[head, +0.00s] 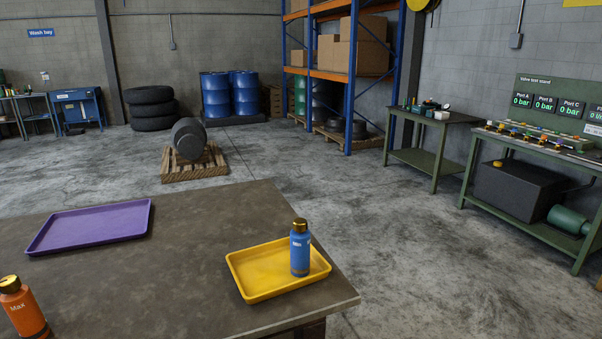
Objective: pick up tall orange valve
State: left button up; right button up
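The tall orange valve (24,310) stands upright at the lower left of the head view, near the left edge of the picture. It is an orange cylinder with a gold top and the word "Max" on its side. The picture's edge cuts off its bottom. A similar blue valve (299,252) with a gold top stands upright on the yellow tray (262,272). Neither of my grippers shows in the head view.
The brown table (190,255) fills the lower left. A purple tray (92,226) lies empty on its far left part. The tabletop between the trays is clear. A green workbench (530,165) with a valve test stand is at the right, across open floor.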

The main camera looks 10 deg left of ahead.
aim_at(21, 307)
jog(key=u, duration=1.95)
